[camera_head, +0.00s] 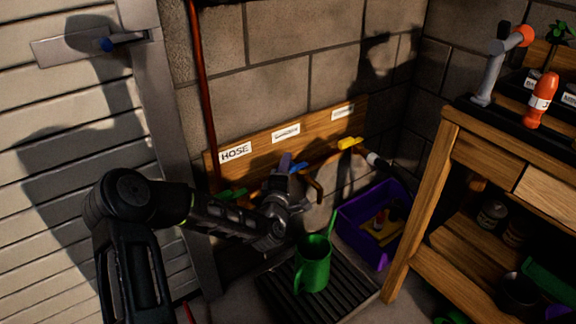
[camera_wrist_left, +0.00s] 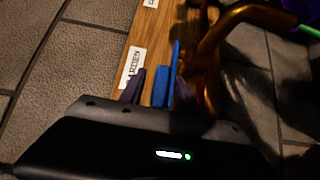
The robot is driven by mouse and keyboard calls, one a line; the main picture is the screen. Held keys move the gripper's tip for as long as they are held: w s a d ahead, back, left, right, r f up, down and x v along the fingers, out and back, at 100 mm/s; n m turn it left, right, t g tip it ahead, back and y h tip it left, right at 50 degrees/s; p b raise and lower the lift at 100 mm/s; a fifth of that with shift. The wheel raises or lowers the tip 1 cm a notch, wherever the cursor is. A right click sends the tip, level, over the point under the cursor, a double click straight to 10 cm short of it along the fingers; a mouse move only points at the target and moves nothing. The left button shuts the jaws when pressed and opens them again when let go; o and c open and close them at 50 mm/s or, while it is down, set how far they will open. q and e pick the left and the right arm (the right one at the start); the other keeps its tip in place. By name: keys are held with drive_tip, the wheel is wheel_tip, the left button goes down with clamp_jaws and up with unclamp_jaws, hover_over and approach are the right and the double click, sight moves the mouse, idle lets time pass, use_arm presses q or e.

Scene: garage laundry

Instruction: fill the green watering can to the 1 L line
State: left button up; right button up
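The green watering can (camera_head: 312,265) stands upright on a black slatted grate (camera_head: 346,288), below a brass spout (camera_head: 315,185). Its level line and contents cannot be made out. My left gripper (camera_head: 291,168) is at the tap with the blue handle (camera_head: 299,168). In the left wrist view, the blue handle (camera_wrist_left: 160,87) lies between the fingers of my left gripper (camera_wrist_left: 157,84). A gap shows between the handle and the left finger, so the gripper looks open around it. No water is seen flowing. My right gripper is not in view.
A wooden board (camera_head: 262,136) on the block wall carries labels, one reading HOSE (camera_head: 235,152). A green tap handle (camera_head: 232,194) and a yellow one (camera_head: 350,143) flank the blue. A purple crate (camera_head: 348,226) stands right of the grate, beside a wooden workbench (camera_head: 428,180).

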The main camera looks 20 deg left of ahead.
use_arm(q)
drive_tip(key=shift+x, duration=1.2)
clamp_jaws()
drive_tip(key=shift+r, duration=0.1)
